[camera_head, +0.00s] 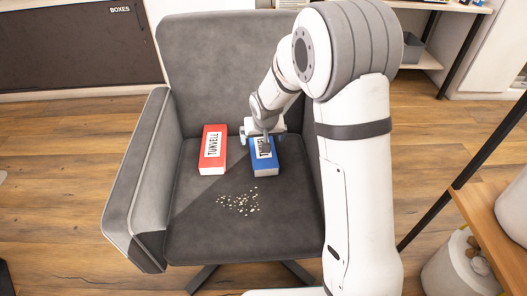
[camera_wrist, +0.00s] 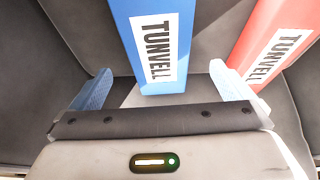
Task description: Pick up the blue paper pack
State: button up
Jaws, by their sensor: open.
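The blue paper pack (camera_head: 265,168) lies on the seat of the grey chair, with a white TUNVELL label on top. My gripper (camera_head: 264,140) is over its far part and hides some of it. In the wrist view the blue pack (camera_wrist: 150,84) shows ahead of the open gripper (camera_wrist: 160,73), its near end between the lines of the two light-blue fingers. No finger visibly touches it. I cannot tell the height of the fingers above it.
A red TUNVELL pack (camera_head: 212,168) lies left of the blue one with a narrow gap; it also shows in the wrist view (camera_wrist: 268,52). Pale crumbs (camera_head: 240,202) are scattered on the front seat. The chair (camera_head: 190,235) has an armrest (camera_head: 140,170) at left and a backrest behind.

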jog(key=b+x, duration=0.3)
jog(key=x, duration=0.4)
jog(key=shift+f, duration=0.2)
jog(key=shift+c, duration=0.2)
jog(key=shift+r, duration=0.1)
jog(key=c, duration=1.3)
